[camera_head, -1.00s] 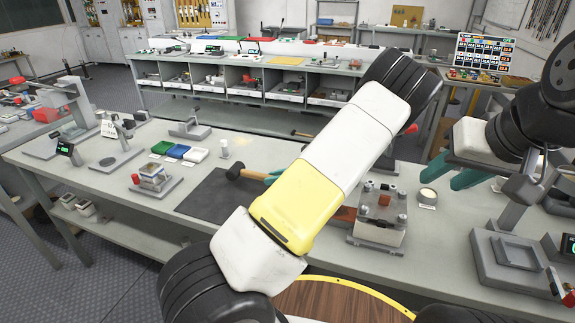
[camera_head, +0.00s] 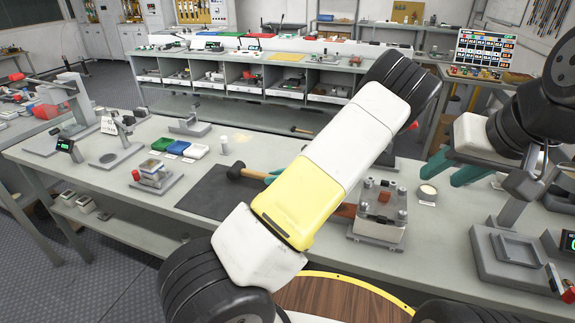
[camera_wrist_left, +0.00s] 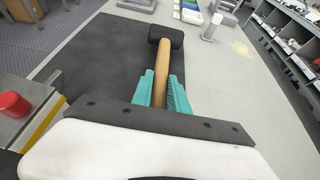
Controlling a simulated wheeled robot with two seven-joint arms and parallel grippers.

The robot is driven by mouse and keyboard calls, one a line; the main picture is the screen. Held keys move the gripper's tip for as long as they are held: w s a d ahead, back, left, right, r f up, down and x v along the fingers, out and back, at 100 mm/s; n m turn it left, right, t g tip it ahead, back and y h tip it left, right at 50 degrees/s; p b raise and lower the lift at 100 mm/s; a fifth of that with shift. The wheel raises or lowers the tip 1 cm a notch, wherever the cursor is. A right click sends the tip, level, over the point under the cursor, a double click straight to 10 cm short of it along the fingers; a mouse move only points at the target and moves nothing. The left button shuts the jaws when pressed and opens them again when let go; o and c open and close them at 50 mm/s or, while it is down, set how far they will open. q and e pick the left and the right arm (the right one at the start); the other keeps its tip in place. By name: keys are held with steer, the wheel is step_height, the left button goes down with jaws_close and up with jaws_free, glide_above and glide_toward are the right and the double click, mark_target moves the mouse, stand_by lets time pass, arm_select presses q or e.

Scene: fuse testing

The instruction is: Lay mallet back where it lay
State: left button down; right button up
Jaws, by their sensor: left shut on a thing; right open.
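The mallet has a black head (camera_head: 234,173) and a light wooden handle (camera_head: 253,174). My left gripper (camera_wrist_left: 161,80) is shut around the handle, its teal fingers on both sides. In the left wrist view the mallet head (camera_wrist_left: 166,36) points away from the gripper, over the dark mat (camera_wrist_left: 88,62) near its edge. In the head view the mallet lies over the back part of the mat (camera_head: 207,197). Whether it touches the mat is hard to tell. My left forearm hides the handle's end. My right gripper (camera_head: 454,172) is open and empty above the table's right part.
Left of the mat is a small fixture (camera_head: 153,175). Behind it are green, blue and white trays (camera_head: 179,148) and a white cylinder (camera_head: 223,146). A clamped fixture (camera_head: 378,212) stands right of my left arm. The front of the mat is clear.

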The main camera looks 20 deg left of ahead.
arm_select(q)
steer(key=shift+f, duration=0.55)
steer(key=c, duration=1.2)
jaws_free()
steer(key=v, duration=0.7)
steer(key=shift+d+r, duration=0.1)
steer(key=shift+d, duration=0.1)
steer(key=s+d+r+n+t+h, duration=0.3)
steer(key=s+r+n+h, duration=1.2)
steer(key=s+r, duration=1)
steer(key=n+t, duration=0.2)
steer(key=n, duration=0.1)
steer(key=shift+r, duration=0.4)
